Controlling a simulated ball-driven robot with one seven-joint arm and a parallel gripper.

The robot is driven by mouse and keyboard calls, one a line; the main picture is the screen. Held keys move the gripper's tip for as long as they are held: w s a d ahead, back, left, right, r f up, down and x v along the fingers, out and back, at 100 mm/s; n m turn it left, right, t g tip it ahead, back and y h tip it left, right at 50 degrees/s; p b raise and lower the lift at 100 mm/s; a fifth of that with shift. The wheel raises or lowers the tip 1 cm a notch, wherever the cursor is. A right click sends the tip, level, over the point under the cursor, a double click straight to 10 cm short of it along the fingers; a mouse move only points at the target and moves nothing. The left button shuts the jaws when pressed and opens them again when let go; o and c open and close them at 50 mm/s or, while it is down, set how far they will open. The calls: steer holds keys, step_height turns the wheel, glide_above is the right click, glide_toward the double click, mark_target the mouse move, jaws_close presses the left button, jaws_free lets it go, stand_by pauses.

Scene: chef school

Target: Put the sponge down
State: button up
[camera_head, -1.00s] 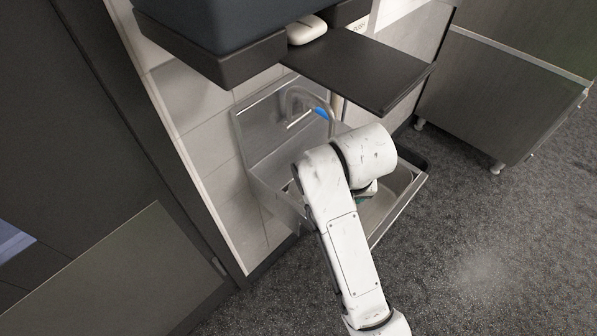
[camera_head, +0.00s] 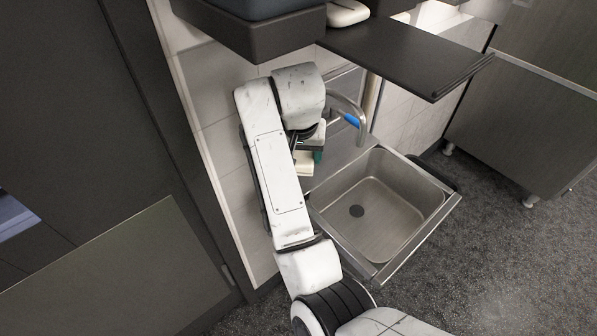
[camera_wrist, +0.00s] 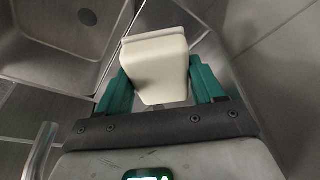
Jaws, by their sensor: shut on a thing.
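The sponge (camera_wrist: 155,66) is a cream-coloured block. In the wrist view it sits between the two green fingers of my gripper (camera_wrist: 155,82), which is shut on it. In the head view my gripper (camera_head: 311,157) points down at the left side of the metal sink (camera_head: 425,208), close to the wall and the tap. The sponge (camera_head: 303,166) shows there as a small pale piece below the gripper, partly hidden by my arm. I cannot tell whether it touches the sink's ledge.
The tap (camera_head: 350,108) with a blue mark stands just right of my gripper. A dark shelf (camera_head: 405,55) juts out above the sink, with a white rounded object (camera_head: 347,13) at its left. The sink basin is empty. A dark cabinet (camera_head: 525,120) stands at right.

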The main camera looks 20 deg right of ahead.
steer(key=x, duration=0.3)
steer(key=s+a+x, duration=0.1)
steer(key=x, duration=0.1)
steer(key=shift+w+d+f+p, duration=0.15)
steer(key=shift+f+p, duration=0.15)
steer(key=shift+f, duration=0.25)
steer(key=shift+w+f, duration=0.2)
steer(key=shift+f, duration=0.4)
steer(key=shift+f, duration=0.1)
steer(key=o, duration=0.9)
steer(key=shift+o, duration=0.2)
steer(key=v, duration=1.2)
steer(key=shift+s, duration=0.1)
